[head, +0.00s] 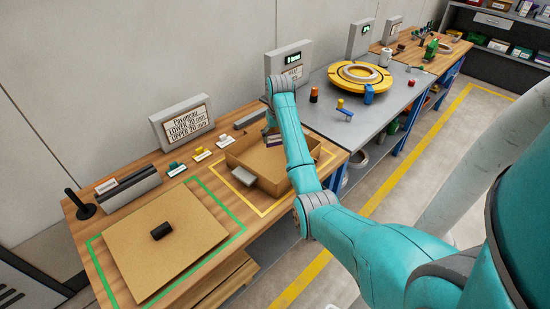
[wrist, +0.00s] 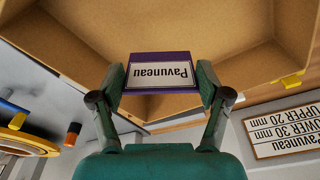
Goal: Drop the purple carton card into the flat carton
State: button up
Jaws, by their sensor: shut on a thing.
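The purple carton card (wrist: 165,58) has a white label reading "Pavuneau", upside down in the wrist view. My gripper (wrist: 163,84) is shut on it, one finger at each side edge. In the head view the card (head: 272,139) shows small beside my arm, over the open, low-walled brown carton (head: 237,161). My arm hides part of the carton and most of the gripper there. The carton's brown inside (wrist: 240,40) fills much of the wrist view behind the card. The card appears held, not resting; its exact height above the floor cannot be told.
A flat brown panel with a black handle (head: 162,231) lies inside a green outline at left. A sign (head: 185,122) reads "Pavuneau, LOWER 30 mm, UPPER 20 mm". Small coloured pieces (head: 200,152) stand behind the carton. A grey table with a yellow turntable (head: 345,83) is beyond.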

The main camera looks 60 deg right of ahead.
jog(key=shift+f, duration=0.25)
jog(key=o, duration=0.8)
